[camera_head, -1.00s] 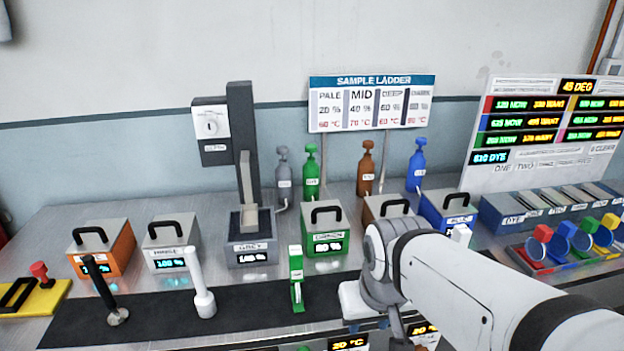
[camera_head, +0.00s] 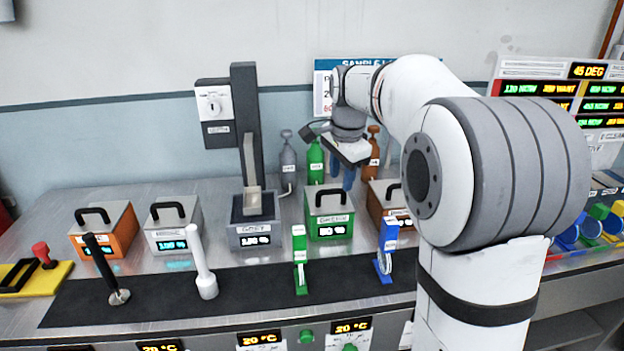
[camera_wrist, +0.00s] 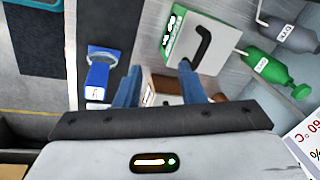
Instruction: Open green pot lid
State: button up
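The green pot (camera_head: 329,220) stands on the bench with its grey lid (camera_head: 328,199) on top and a black handle on the lid. It also shows in the wrist view (camera_wrist: 172,38), with its black handle (camera_wrist: 202,44) upright in the picture. My gripper (camera_head: 343,179) hangs above and slightly right of the green pot in the head view. Its two blue fingers (camera_wrist: 158,86) are spread apart in the wrist view, with nothing held between them. The fingertips are apart from the green pot's handle.
A brown pot (camera_head: 385,200) stands right of the green pot, partly behind my arm. The grey pot (camera_head: 254,228) is at its left. Green (camera_head: 315,163) and grey (camera_head: 288,160) bottles stand behind. Green (camera_head: 299,259) and blue (camera_head: 386,249) stands are in front on the dark mat (camera_head: 240,287).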

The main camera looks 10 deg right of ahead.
aim_at(330, 190)
jog(key=w+f+m, duration=0.2)
jog(key=w+m, duration=0.2)
jog(key=w, duration=0.4)
jog(key=shift+m, duration=0.3)
jog(key=b+x, duration=0.1)
jog(key=x, duration=0.6)
jog(key=shift+w+a+f, duration=0.1)
jog(key=shift+w+a, duration=0.05)
grip_shut()
